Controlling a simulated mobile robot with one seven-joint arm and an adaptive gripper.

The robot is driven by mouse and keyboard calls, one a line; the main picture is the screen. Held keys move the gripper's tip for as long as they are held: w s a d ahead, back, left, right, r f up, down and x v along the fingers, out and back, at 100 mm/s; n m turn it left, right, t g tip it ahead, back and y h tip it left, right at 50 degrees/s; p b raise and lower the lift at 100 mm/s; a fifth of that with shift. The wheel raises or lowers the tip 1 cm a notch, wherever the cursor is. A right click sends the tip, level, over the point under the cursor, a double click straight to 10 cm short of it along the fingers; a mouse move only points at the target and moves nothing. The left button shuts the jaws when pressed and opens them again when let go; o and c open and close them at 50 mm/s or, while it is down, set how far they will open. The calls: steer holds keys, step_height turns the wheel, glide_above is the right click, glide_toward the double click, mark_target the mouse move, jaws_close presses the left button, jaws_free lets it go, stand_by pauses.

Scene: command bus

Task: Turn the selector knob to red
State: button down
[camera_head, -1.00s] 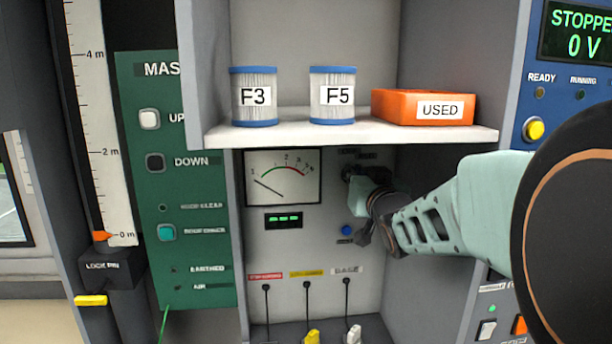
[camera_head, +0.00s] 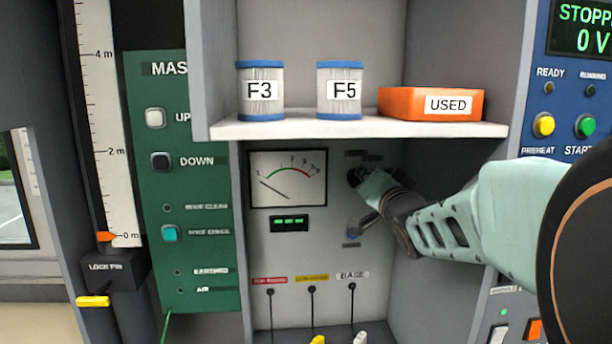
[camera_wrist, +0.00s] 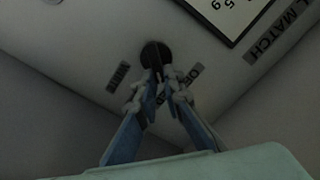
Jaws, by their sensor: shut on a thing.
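The selector knob (camera_wrist: 155,54) is a dark round knob on the pale back panel of the recess, under the shelf. In the wrist view my gripper (camera_wrist: 161,82) is shut on the knob, with a fingertip at each side. A small label reading WHITE (camera_wrist: 118,77) is to the left of the knob. Another label (camera_wrist: 190,76) is to the right, too dim to read surely. A third label is partly hidden behind the fingers. In the head view my gripper (camera_head: 362,182) reaches the panel from the right and covers most of the knob. The knob's pointing direction is unclear.
A shelf (camera_head: 280,130) above carries canisters F3 (camera_head: 261,90) and F5 (camera_head: 339,90) and an orange USED box (camera_head: 410,104). A dial meter (camera_head: 288,178) is left of the knob. Several toggles stand below. The recess's right wall is close to my arm.

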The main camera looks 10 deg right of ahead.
stand_by(0.4)
steer(key=c, duration=2)
jaws_free()
steer(key=shift+c, duration=0.2)
